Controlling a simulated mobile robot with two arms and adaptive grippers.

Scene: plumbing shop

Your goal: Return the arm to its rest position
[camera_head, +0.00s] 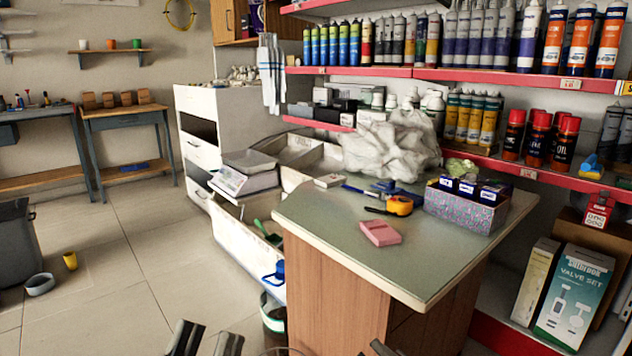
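My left gripper (206,338) shows at the bottom edge, left of the counter. Its two dark fingers stand apart with nothing visible between them. Its arm is cut off by the frame. A small dark tip, likely of my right gripper (380,348), shows at the bottom edge in front of the counter's wooden side. The rest of it is out of frame.
The counter (350,250) stands ahead, holding a pink block (380,232), a tape measure (399,205) and a patterned box (465,209). A bin (273,318) stands by its left side. Open floor (120,290) lies left. Stocked shelves rise behind.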

